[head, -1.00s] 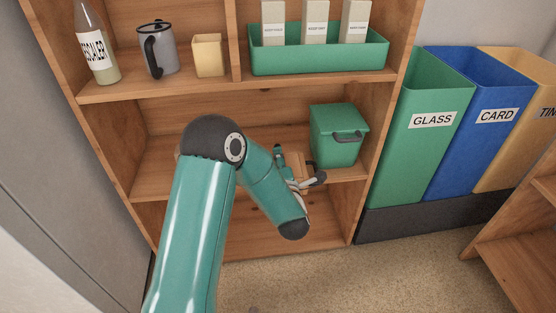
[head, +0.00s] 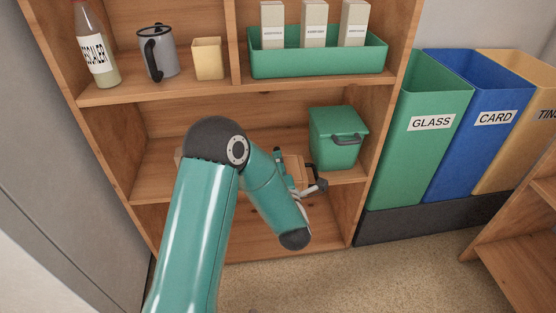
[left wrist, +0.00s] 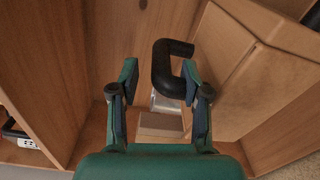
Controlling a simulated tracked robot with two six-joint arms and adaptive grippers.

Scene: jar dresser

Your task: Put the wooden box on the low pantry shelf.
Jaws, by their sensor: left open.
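The wooden box (head: 293,168) is at the low shelf (head: 348,175) of the wooden pantry unit, left of a green lidded box. My forearm and gripper hide part of it, and I cannot see its underside. My left gripper (head: 302,181) is in front of the box. In the left wrist view its jaws (left wrist: 160,84) are open, and the box's black handle (left wrist: 172,50) shows between and beyond the fingertips, close to the right finger. The brown box (left wrist: 244,72) fills the upper right there. My right gripper is not in view.
The green lidded box (head: 336,138) stands close on the right. The shelf above holds a bottle (head: 98,50), a grey mug (head: 160,52), a beige cup (head: 208,58) and a green tray (head: 320,60) of cartons. Sorting bins (head: 425,125) stand right of the unit.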

